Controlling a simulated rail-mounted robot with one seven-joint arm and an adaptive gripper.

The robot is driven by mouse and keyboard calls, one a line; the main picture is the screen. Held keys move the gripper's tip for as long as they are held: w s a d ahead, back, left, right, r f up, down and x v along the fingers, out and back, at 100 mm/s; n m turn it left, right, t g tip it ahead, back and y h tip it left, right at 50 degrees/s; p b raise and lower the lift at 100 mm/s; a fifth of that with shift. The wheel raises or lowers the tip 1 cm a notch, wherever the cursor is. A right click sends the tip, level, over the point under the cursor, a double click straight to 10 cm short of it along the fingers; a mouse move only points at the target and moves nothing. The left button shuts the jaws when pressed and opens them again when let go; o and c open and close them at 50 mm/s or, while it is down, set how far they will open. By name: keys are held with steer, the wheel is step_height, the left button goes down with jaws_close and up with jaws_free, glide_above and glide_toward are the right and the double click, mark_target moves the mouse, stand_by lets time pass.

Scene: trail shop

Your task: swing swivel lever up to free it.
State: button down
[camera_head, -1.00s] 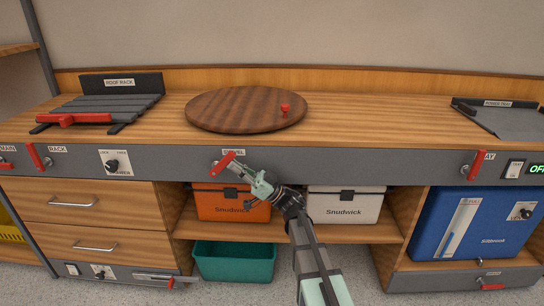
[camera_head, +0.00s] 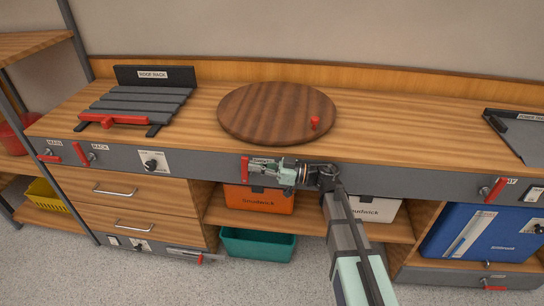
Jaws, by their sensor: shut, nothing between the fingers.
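The swivel lever (camera_head: 245,167) is a small red lever on the grey front panel, below the round wooden turntable (camera_head: 272,110). It looks close to upright. My gripper (camera_head: 256,167) is shut just to the right of the lever, with its tips at or against it. I cannot tell whether they touch. The gripper and wrist hide the panel around the lever's pivot and most of its label. The turntable lies on the bench and has a red knob (camera_head: 315,123) near its front right edge.
Other red levers sit on the same panel, at the left (camera_head: 84,153) and at the right (camera_head: 494,190). A roof rack stand (camera_head: 140,103) is on the bench's left. An orange box (camera_head: 258,200) and a teal bin (camera_head: 258,244) are below my gripper.

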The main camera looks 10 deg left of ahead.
steer(key=shift+a+r+p, duration=0.15)
steer(key=shift+a+p, duration=0.05)
steer(key=shift+p, duration=0.25)
stand_by(0.4)
steer(key=w+d+p, duration=0.1)
steer(key=d+p, duration=0.1)
steer(key=d, duration=1.2)
steer(key=shift+p, duration=0.35)
